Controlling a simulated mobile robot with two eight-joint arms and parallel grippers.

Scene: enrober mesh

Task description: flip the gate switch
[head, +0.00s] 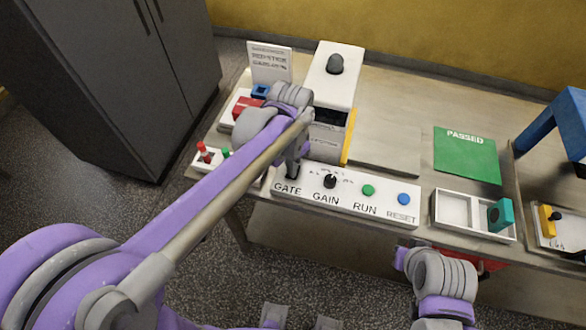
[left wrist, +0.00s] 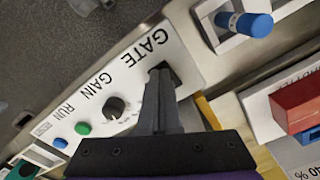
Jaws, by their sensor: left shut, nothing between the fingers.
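The white control panel (head: 345,205) lies along the front of the bench, with the labels GATE, GAIN, RUN and RESET. The dark GATE switch (head: 292,172) is at its left end, partly hidden by my left gripper (head: 297,165). In the left wrist view the panel (left wrist: 135,75) runs diagonally, and the GATE switch (left wrist: 166,71) shows as a dark patch at the fingertips. My left gripper (left wrist: 160,80) is shut and empty, its tips at the switch; I cannot tell whether they touch. Only part of my right arm shows; its gripper is not visible.
Beside GATE are the black GAIN knob (head: 330,181), green RUN button (head: 368,190) and blue RESET button (head: 404,199). A white machine (head: 335,75) stands behind. A white tray (head: 457,211), green PASSED mat (head: 466,155) and blue frame (head: 560,125) are right. A red block (left wrist: 298,104) lies near my left gripper.

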